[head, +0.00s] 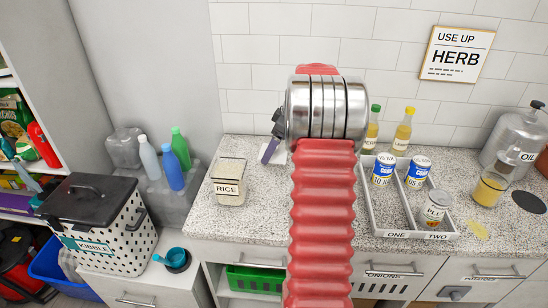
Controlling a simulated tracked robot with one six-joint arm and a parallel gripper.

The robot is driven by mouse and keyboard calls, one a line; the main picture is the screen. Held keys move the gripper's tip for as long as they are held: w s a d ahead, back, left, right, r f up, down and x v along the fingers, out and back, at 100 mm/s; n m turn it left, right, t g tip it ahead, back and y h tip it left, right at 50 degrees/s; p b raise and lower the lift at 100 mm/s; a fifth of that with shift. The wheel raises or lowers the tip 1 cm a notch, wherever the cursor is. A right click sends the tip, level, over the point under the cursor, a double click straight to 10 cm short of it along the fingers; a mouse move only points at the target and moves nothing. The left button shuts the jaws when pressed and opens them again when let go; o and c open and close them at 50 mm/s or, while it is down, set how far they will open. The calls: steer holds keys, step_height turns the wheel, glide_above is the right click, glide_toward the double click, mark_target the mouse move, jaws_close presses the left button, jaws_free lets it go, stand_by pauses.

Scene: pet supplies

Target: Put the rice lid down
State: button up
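The rice jar (228,188), a clear squarish container with a RICE label, stands on the speckled counter left of my arm. Its top looks pale, and I cannot tell whether a lid is on it. I cannot make out the rice lid for sure. My gripper (271,149) is mostly hidden behind my arm's metal wrist; only a dark part and a grey-purple finger show, right of and beyond the jar. A small pale patch shows beside that finger, too small to identify. Whether the gripper is open or holds something is hidden.
A two-part tray (386,233) marked ONE and TWO holds blue cans and a jar. Two bottles stand behind it. An OIL canister (515,138), a glass (490,188) and a black disc (529,201) are at right. Bare counter (262,205) lies right of the jar.

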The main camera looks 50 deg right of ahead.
mark_target(276, 153)
steer(key=shift+f, duration=2.2)
steer(key=o, duration=1.1)
steer(key=shift+f, duration=0.1)
steer(key=v, duration=1.2)
steer(key=shift+s, duration=0.15)
